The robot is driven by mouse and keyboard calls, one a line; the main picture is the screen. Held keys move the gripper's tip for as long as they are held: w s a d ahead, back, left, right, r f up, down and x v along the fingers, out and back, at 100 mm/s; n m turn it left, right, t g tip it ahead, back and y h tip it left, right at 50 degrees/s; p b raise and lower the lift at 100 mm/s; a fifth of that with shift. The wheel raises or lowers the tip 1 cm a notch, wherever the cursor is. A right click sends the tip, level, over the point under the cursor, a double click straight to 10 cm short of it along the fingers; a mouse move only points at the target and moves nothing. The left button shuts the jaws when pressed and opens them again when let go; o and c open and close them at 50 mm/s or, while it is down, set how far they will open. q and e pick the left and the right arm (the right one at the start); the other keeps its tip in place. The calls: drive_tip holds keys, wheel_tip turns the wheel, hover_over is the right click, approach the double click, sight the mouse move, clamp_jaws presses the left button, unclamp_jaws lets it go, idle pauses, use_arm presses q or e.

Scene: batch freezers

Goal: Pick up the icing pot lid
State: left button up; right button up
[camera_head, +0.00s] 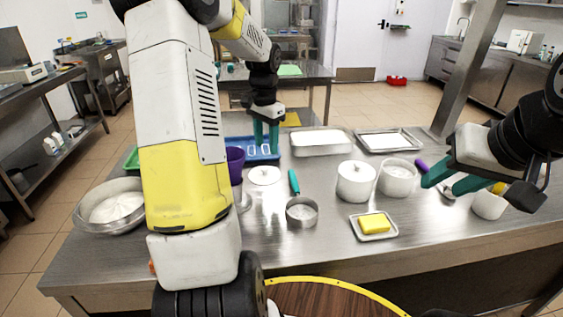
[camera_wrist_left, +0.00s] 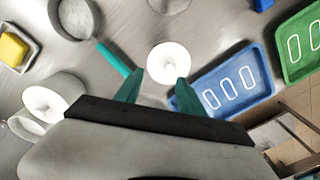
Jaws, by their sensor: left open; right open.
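The icing pot lid (camera_head: 264,175) is a flat white disc with a small knob, lying on the steel table. It also shows in the left wrist view (camera_wrist_left: 168,62), just beyond and between my left fingertips. My left gripper (camera_head: 267,140) is open and empty, above and behind the lid, apart from it. Its teal fingers also show in the left wrist view (camera_wrist_left: 158,88). An open white pot (camera_head: 398,178) stands right of a lidded white pot (camera_head: 356,182). My right gripper (camera_head: 445,183) is open and empty over the table's right side.
A blue tray (camera_head: 237,145) lies behind the lid. A teal-handled sieve or pan (camera_head: 301,212) is just to its right. A purple cup (camera_head: 235,165) and a steel bowl (camera_head: 108,205) stand left. A butter dish (camera_head: 374,227) is in front. Metal trays (camera_head: 322,148) are behind the pots.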

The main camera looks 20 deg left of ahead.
sight(264, 168)
use_arm(q)
drive_tip(key=shift+w+a+f, duration=0.35)
drive_tip(key=shift+w+f, duration=0.1)
drive_tip(key=shift+f, duration=0.2)
drive_tip(key=shift+w+a+f, duration=0.35)
drive_tip(key=shift+w+f, duration=0.05)
drive_tip(key=shift+f, duration=0.2)
drive_tip(key=shift+w+f, duration=0.1)
drive_tip(key=shift+f, duration=0.3)
drive_tip(key=f, duration=0.7)
drive_tip(key=shift+w+a+f, duration=0.1)
drive_tip(key=shift+w+a, duration=0.2)
drive_tip(key=shift+a, duration=0.05)
clamp_jaws()
